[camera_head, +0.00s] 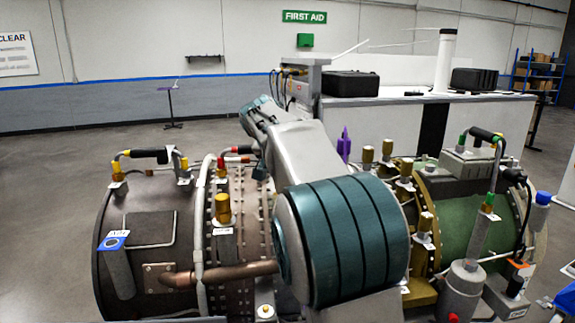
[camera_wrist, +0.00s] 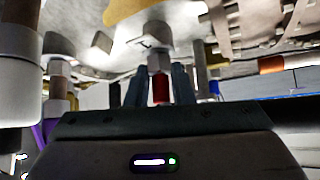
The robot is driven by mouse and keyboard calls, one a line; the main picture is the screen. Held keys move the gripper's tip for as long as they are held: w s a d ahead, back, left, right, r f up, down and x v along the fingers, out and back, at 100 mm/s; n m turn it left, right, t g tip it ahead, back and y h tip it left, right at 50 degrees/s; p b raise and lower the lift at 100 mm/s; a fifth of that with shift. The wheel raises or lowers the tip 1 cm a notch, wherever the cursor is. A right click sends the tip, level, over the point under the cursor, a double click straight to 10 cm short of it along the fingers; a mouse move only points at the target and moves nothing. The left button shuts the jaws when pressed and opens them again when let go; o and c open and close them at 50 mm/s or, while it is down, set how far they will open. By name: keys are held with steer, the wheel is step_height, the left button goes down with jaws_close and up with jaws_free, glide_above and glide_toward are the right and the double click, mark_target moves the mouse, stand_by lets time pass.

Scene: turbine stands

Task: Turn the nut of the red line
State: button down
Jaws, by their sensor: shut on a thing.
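The red line (camera_head: 236,158) runs along the top of the turbine in the head view, left of my arm, with red fittings and a dark sleeve. In the wrist view a red nut (camera_wrist: 160,89) sits between the two fingers of my gripper (camera_wrist: 160,86), below a pale metal fitting (camera_wrist: 158,38). The fingers stand on either side of the nut and are shut on it. In the head view my arm covers part of the line, and the fingertips cannot be made out there.
A yellow-ended line (camera_head: 150,155) lies to the left, and a green-ended line (camera_head: 487,165) to the right. Brass fittings (camera_head: 387,150) and a purple fitting (camera_head: 344,145) stand beyond my arm. A bench with a black case (camera_head: 350,84) is behind. Pale fittings (camera_wrist: 20,75) crowd the wrist view's left.

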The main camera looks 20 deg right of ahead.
steer(key=shift+f, duration=0.1)
stand_by(0.3)
steer(key=c, duration=1.3)
jaws_free()
steer(key=shift+o, duration=0.3)
